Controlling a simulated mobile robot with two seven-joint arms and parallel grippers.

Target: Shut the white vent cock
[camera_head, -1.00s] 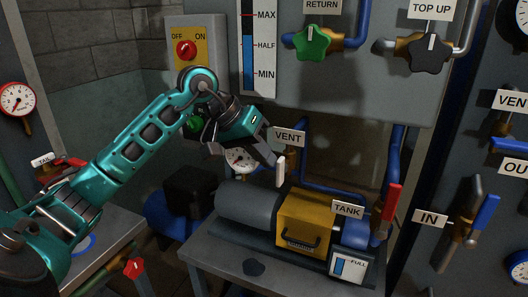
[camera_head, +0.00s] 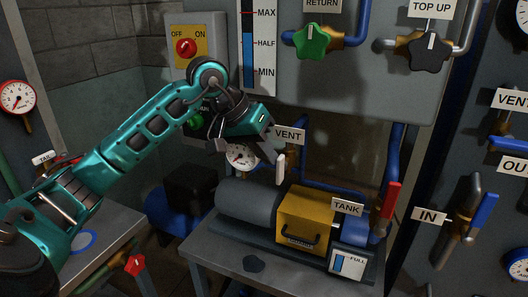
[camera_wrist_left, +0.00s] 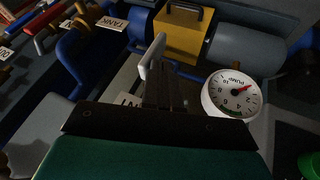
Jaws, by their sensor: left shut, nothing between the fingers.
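The white vent cock handle (camera_head: 281,168) stands nearly upright just below the VENT label (camera_head: 290,135) in the head view. It also shows in the wrist view (camera_wrist_left: 152,56), close to the left side of the fingertips. My left gripper (camera_head: 271,152) is shut and empty, its fingertips close to the left of the white handle. In the wrist view the closed dark fingers (camera_wrist_left: 171,82) point at the pump area beside the handle. I cannot tell whether they touch it. The valve body behind the handle is mostly hidden. My right gripper is in neither view.
A yellow pump box (camera_head: 305,215) and grey motor (camera_head: 248,200) sit below the cock. A white pump gauge (camera_head: 240,157) is close to the left gripper. Blue pipes and a red TANK handle (camera_head: 391,202) are to the right. The panel (camera_head: 350,85) overhangs behind.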

